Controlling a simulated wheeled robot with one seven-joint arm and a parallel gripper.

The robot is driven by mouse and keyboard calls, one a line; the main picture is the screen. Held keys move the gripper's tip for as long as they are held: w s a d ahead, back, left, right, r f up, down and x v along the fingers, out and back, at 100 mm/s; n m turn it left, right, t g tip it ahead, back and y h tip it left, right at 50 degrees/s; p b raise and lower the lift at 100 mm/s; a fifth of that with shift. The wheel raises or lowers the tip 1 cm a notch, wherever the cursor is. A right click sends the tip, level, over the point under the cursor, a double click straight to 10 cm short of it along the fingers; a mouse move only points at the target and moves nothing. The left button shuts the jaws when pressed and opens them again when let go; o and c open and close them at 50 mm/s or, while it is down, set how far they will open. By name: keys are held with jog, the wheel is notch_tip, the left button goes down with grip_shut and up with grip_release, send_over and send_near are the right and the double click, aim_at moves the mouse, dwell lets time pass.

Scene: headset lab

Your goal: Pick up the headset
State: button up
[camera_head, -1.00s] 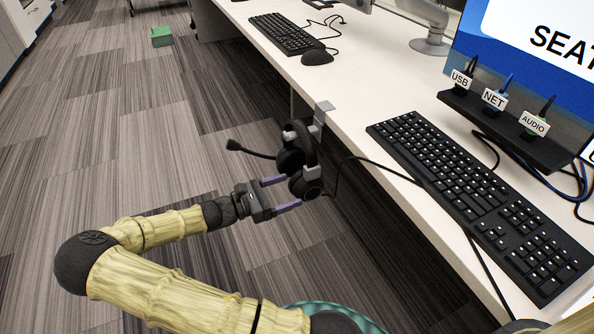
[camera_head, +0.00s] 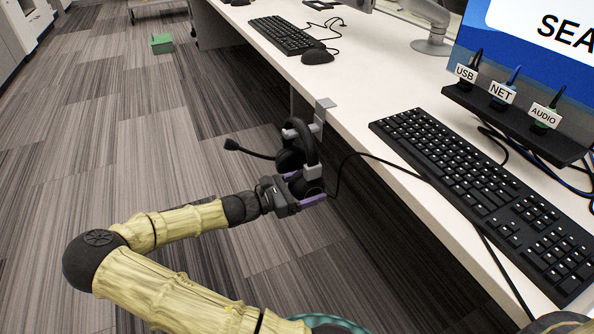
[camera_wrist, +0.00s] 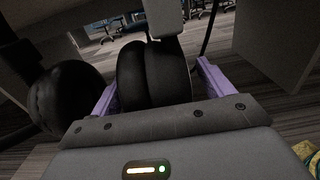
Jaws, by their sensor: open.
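The black headset (camera_head: 311,150) hangs from a grey hook (camera_head: 322,111) at the near edge of the white desk, with its microphone boom pointing left. My gripper (camera_head: 306,190) is open at the lower part of the headset, its purple fingers around an earcup. In the wrist view, a black earcup (camera_wrist: 155,75) sits between the open purple fingers of my gripper (camera_wrist: 160,90). Another round black pad (camera_wrist: 66,97) shows outside the left finger. Whether the fingers touch the earcup I cannot tell.
A black cable runs from the headset onto the white desk (camera_head: 350,100). A black keyboard (camera_head: 480,180), a mouse (camera_head: 317,56) and a monitor stand are on the desk. Plugs labelled USB, NET and AUDIO stand at right. A green box (camera_head: 161,43) lies on the carpet.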

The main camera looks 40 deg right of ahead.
jog(key=shift+c, duration=0.4)
jog(key=shift+r, duration=0.1)
jog(key=c, duration=1.1)
notch_tip(320, 180, up, 28)
jog(key=p, duration=1.4)
